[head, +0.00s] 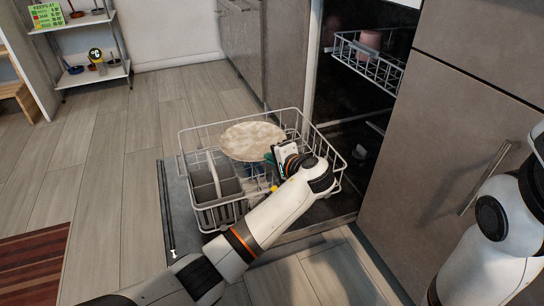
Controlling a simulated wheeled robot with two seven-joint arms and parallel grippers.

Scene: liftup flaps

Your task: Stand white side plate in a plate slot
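The white side plate (252,138), off-white with mottled markings, shows over the pulled-out lower dishwasher rack (187,141), its broad face towards the camera. My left gripper (274,156) is at the plate's lower right edge and appears shut on it; the fingertips are small and partly hidden. The plate slots under and behind the plate and arm are mostly hidden. Whether the plate touches the rack wires cannot be told. My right arm is at the right edge, and its gripper is out of view.
A grey cutlery basket (214,184) stands in the rack's left front part. The upper rack (372,68) holds a pink cup (369,42). The open dishwasher door lies under the lower rack. A cabinet (455,110) stands at right. A shelf (92,75) is far left.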

